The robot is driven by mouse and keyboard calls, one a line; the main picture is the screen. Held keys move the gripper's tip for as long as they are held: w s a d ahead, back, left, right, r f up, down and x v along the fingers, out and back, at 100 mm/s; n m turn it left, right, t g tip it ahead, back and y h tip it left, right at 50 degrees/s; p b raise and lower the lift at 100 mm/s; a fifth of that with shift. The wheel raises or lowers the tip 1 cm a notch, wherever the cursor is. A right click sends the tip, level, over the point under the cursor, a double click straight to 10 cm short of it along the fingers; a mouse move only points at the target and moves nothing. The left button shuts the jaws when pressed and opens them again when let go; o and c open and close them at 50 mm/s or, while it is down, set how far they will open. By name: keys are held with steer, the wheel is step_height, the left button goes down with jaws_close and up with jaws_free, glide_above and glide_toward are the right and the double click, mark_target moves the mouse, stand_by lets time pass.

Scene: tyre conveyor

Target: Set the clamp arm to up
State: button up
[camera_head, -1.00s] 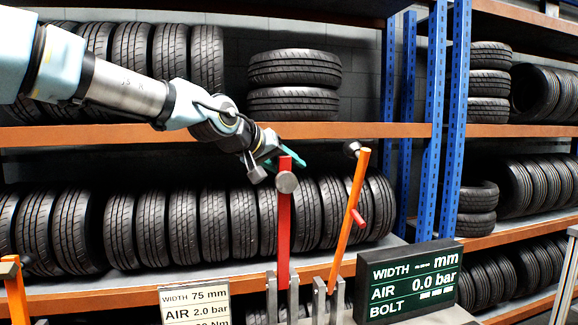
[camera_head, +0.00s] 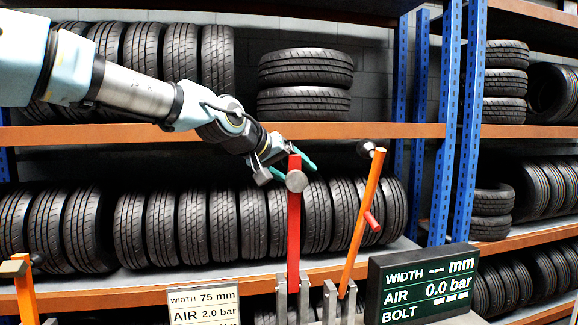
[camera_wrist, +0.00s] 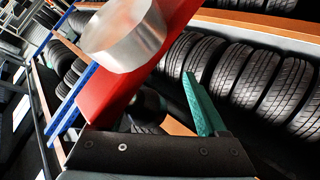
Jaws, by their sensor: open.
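A red bar (camera_head: 293,232) stands upright in a grey bracket, with a round silver disc (camera_head: 297,181) near its top. To its right, an orange bar (camera_head: 361,219) leans right, with a dark knob at its top and a red handle on its side. I cannot tell for certain which bar is the clamp arm. My gripper (camera_head: 285,168) is open at the red bar's top, with teal fingers showing on both sides of it. In the wrist view, the red bar (camera_wrist: 121,88) and disc (camera_wrist: 124,36) cross in front of my gripper; one teal finger shows and the other is hidden. Contact is unclear.
A dark display (camera_head: 422,285) stands at the lower right, and a white sign (camera_head: 203,304) at the lower centre. Another orange post (camera_head: 24,291) stands at the left edge. Racks of tyres with orange shelves (camera_head: 90,134) and blue uprights fill the background.

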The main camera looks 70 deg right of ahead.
steer(key=b+v, duration=0.4)
steer(key=v, duration=0.6)
steer(key=shift+w+a, duration=0.15)
steer(key=shift+a, duration=0.15)
steer(key=shift+r, duration=0.2)
